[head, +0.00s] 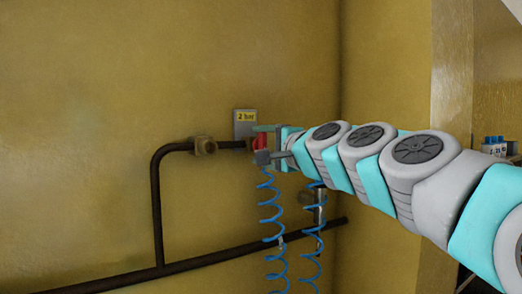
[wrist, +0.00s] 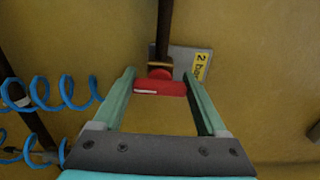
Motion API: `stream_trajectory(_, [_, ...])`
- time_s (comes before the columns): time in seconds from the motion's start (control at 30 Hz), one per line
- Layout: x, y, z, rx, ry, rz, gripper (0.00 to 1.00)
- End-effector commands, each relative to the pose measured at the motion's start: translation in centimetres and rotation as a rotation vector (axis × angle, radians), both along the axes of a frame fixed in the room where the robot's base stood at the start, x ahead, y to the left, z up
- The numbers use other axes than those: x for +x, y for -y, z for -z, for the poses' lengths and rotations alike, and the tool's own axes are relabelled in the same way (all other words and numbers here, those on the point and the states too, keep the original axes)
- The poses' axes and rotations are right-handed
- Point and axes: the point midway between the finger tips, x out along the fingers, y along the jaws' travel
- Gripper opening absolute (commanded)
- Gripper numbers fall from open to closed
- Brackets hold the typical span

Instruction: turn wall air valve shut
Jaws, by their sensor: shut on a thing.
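The wall air valve has a red handle (head: 259,142) at the right end of a short dark pipe (head: 230,145) on the yellow wall. My gripper (head: 263,143) reaches in from the right and is shut on the red handle. In the wrist view the red handle (wrist: 160,88) lies between the two green fingers of my gripper (wrist: 160,76), one at each end. There the handle lies crosswise to the dark pipe (wrist: 164,30). The brass valve body (wrist: 160,68) shows just beyond the handle; my gripper partly hides the valve in the head view.
A grey plate with a yellow "2 bar" label (head: 246,117) is just above the valve. Blue coiled hoses (head: 270,215) hang below my gripper. A dark pipe (head: 200,257) runs low along the wall. A wall corner stands close on the right. The wall at left is clear.

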Motion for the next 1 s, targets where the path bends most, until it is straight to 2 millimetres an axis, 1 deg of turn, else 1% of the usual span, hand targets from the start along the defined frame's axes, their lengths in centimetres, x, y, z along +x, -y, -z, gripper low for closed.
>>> stream_trajectory(0.03, [0.01, -0.12, 0.33, -0.010, 0.002, -0.003, 0.19])
stream_trajectory(0.53, [-0.02, -0.15, 0.27, -0.024, 0.010, -0.004, 0.19])
stream_trajectory(0.57, [-0.02, -0.15, 0.27, -0.024, 0.010, -0.004, 0.77])
stream_trajectory(0.77, [-0.01, -0.10, 0.17, -0.022, 0.011, -0.003, 1.00])
stream_trajectory(1.0, [-0.03, -0.04, 0.09, -0.021, 0.012, -0.002, 1.00])
